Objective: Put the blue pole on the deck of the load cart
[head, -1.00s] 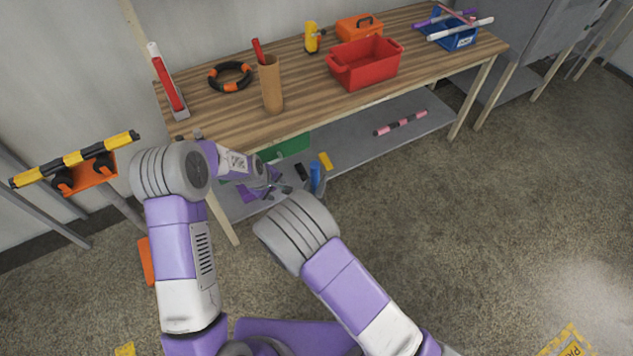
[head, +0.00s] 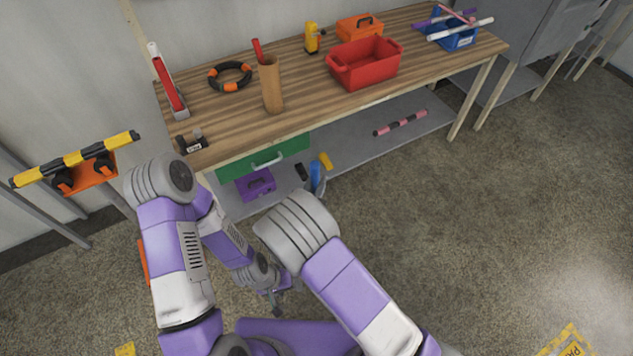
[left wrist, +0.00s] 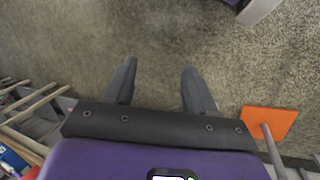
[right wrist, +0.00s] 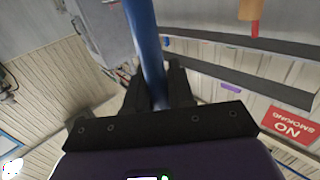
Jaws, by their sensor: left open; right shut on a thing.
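The blue pole (right wrist: 147,45) shows in the right wrist view, between the fingers of my right gripper (right wrist: 160,85), which is shut on it. The pole runs from the fingers to the top edge of that view. In the head view my right gripper is hidden behind its own arm. My left gripper (head: 277,308) hangs low over the floor in the head view. In the left wrist view its fingers (left wrist: 157,85) are apart, with bare floor between them. I cannot make out the load cart in any view.
A wooden workbench (head: 215,145) carries a red bin (head: 365,68), a brown tube (head: 271,85) and a black-orange ring (head: 229,76). Below it are a green drawer (head: 285,150) and a purple case (head: 255,184). An orange stand (head: 88,178) is at left. Floor at right is clear.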

